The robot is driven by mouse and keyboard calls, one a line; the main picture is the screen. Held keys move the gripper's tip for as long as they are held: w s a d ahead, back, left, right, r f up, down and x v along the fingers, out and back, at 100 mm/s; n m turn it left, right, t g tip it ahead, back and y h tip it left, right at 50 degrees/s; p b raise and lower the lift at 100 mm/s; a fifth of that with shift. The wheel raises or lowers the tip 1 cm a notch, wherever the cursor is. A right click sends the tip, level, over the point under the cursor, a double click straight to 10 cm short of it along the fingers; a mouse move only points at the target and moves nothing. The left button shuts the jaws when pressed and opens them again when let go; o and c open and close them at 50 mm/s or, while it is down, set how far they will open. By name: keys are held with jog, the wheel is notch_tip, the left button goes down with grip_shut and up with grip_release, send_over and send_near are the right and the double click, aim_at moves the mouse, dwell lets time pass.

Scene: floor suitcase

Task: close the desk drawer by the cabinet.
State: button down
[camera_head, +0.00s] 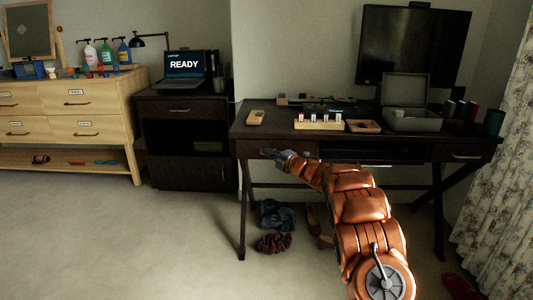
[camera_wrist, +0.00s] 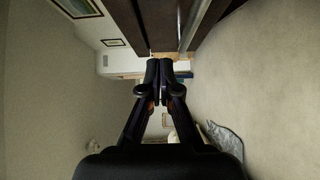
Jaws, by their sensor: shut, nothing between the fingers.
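The dark wooden desk (camera_head: 350,110) stands on the right. Its left drawer (camera_head: 305,147), on the side toward the dark cabinet (camera_head: 187,173), is partly hidden by my gripper and arm. I cannot tell how far this drawer stands out. My gripper (camera_head: 268,153) is at the drawer's front, pointing left, with its fingers together and empty. I cannot tell whether it touches the drawer. In the wrist view my gripper (camera_wrist: 159,68) is shut below dark wooden panels with a pale metal strip (camera_wrist: 196,22).
A laptop (camera_head: 185,65) and lamp are on the cabinet. The floor at left is clear.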

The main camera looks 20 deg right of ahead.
jog(key=p+v, duration=0.1)
jog(key=v, duration=0.7)
jog(key=shift+s+a, duration=0.2)
jog(key=shift+a, duration=0.05)
jog(key=s+d+r+m+g+h+p, duration=0.1)
jog(key=s+r+m+g+h+p, duration=0.1)
jog(key=r+m+h+p, duration=0.5)
jog(key=s+d+r+m+g+h+p, duration=0.1)
jog(key=s+r+m+h+p, duration=0.2)
jog(key=r, duration=0.7)
jog(key=s+a+r+m+g+p, duration=0.25)
jog(key=s+r+m+p, duration=0.2)
jog(key=s, duration=0.25)
jog(key=s+a+r+m+g+y+p, duration=0.1)
jog(key=s+a+g+p, duration=0.3)
jog(key=s+a, duration=0.4)
jog(key=s+a+r+m+g+y+p, duration=0.2)
jog(key=s+a+p, duration=0.5)
jog(key=s, duration=1.6)
jog(key=s+a+r+m+g+y+p, duration=0.1)
jog(key=s+a+r+m+g+p, duration=0.3)
jog(key=s+a, duration=0.7)
jog(key=s+r+g+p, duration=0.1)
jog(key=s+g+p, duration=0.1)
jog(key=s+g, duration=0.1)
jog(key=shift+s, duration=0.85)
jog(key=shift+d+g, duration=0.15)
jog(key=shift+g, duration=0.1)
